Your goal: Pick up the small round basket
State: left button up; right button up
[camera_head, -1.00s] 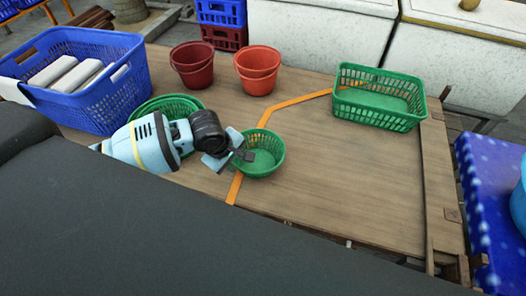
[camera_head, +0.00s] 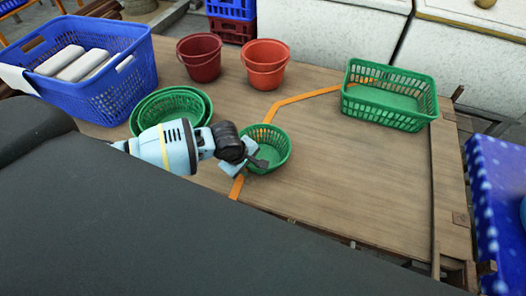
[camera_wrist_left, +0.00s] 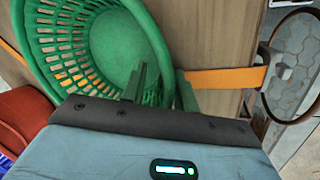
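The small round green basket (camera_head: 270,148) stands upright on the wooden table, by the orange strip. My left gripper (camera_head: 258,161) is at its near rim in the head view. In the left wrist view the basket (camera_wrist_left: 105,45) fills the upper left. There the two fingers of my left gripper (camera_wrist_left: 161,88) are apart, one inside the basket and one outside, with the rim and wall between them. I see a gap between the fingers and cannot see firm contact on both sides. My right gripper is in neither view.
Two larger nested green baskets (camera_head: 205,101) stand left of my gripper. A blue crate (camera_head: 110,92) with white packs is behind them. Red buckets (camera_head: 202,62) (camera_head: 264,67) and a rectangular green basket (camera_head: 412,119) stand farther back. The table's right front is clear.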

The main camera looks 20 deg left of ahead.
pick_arm(q)
jog(key=shift+c, duration=0.4)
grip_shut()
jog(key=shift+w+r, duration=0.1)
jog(key=shift+r, duration=0.05)
jog(key=shift+r, duration=0.6)
notch_tip(320, 180, up, 2)
jog(key=shift+r, duration=0.25)
jog(key=s+a+r+p, duration=0.1)
jog(key=s+a, duration=0.7)
jog(key=s, duration=0.5)
jog(key=shift+s, duration=0.4)
